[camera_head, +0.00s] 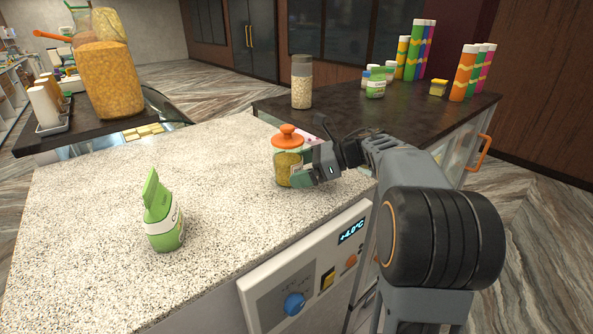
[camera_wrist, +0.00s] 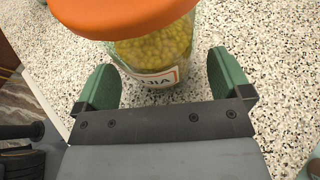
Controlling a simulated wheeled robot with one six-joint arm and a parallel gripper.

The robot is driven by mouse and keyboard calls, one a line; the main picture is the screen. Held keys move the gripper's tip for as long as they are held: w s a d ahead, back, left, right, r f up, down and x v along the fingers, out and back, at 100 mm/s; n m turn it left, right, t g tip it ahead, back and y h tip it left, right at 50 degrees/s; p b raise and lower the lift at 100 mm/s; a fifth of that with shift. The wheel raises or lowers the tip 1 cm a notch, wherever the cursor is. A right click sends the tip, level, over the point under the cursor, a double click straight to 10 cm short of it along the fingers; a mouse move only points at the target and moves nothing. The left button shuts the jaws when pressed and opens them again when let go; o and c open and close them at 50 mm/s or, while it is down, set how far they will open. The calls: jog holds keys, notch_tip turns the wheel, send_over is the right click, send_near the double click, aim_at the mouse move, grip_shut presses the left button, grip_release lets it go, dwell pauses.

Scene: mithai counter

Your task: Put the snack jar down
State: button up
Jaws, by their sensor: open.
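The snack jar (camera_head: 288,166) is clear, filled with yellow-green snacks, and has an orange lid. It stands upright on the speckled light counter (camera_head: 110,200), near its right edge. In the wrist view the jar (camera_wrist: 160,55) sits between the two green fingers, with a part of its label showing. My gripper (camera_head: 302,176) is open around the lower part of the jar. In the wrist view my gripper (camera_wrist: 160,85) shows gaps between its fingers and the glass. The jar's base is partly hidden by my gripper.
A green and white packet (camera_head: 162,215) stands on the counter at left. A large jar of yellow snacks (camera_head: 108,80) is on the dark counter behind. A lidded jar (camera_head: 301,82) and several coloured tubes (camera_head: 463,72) stand on the dark counter at right. The middle of the light counter is clear.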

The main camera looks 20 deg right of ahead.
jog(key=b+v, duration=0.1)
jog(key=v, duration=0.9)
jog(key=shift+s+d+r, duration=0.1)
jog(key=shift+d, duration=0.25)
